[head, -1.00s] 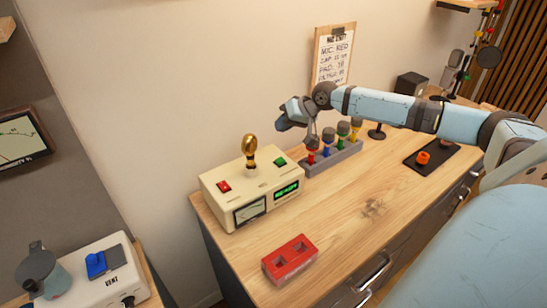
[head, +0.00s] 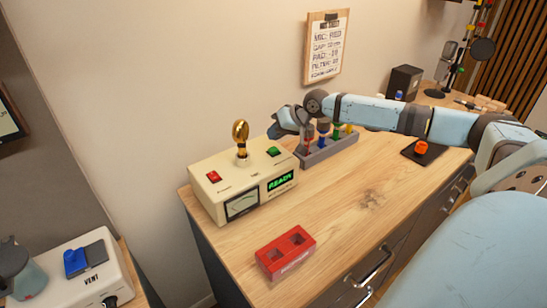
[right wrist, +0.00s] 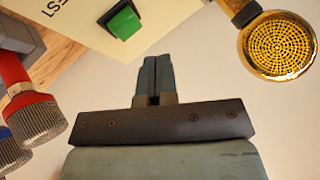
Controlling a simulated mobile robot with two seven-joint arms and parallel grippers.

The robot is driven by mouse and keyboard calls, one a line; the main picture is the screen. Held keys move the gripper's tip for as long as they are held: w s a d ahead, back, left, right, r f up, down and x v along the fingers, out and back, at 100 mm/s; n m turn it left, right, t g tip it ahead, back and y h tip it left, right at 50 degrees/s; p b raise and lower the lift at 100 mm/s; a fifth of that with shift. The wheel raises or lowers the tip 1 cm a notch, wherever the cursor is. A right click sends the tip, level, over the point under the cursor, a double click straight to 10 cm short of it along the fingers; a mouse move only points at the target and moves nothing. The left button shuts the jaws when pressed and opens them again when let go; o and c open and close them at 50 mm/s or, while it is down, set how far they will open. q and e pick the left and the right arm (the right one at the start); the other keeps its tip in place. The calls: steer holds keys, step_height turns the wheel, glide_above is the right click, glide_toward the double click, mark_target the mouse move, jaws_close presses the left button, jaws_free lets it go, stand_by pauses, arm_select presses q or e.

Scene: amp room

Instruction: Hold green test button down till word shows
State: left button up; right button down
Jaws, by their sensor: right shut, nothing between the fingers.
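The cream test box (head: 215,189) stands at the left end of the wooden bench. The green test button (head: 274,151) is on its top, and its lit display (head: 281,182) reads READY in green. The green button also shows in the right wrist view (right wrist: 124,19), raised and uncovered. My right gripper (head: 275,129) is behind and above the button, apart from it. In the right wrist view its fingers (right wrist: 157,64) are shut together with nothing between them. My left gripper is not in view.
A gold microphone (head: 241,136) stands upright on the box beside a red button (head: 214,176). A grey rack (head: 328,152) of colored microphones is just right of my gripper. The bench middle is clear.

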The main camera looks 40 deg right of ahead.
mark_target(274, 150)
steer(key=shift+f, duration=0.7)
stand_by(0.6)
steer(key=shift+f, duration=0.1)
stand_by(0.9)
steer(key=shift+f, duration=0.25)
steer(key=shift+f+p, duration=0.3)
steer(key=shift+f, duration=0.25)
stand_by(2.2)
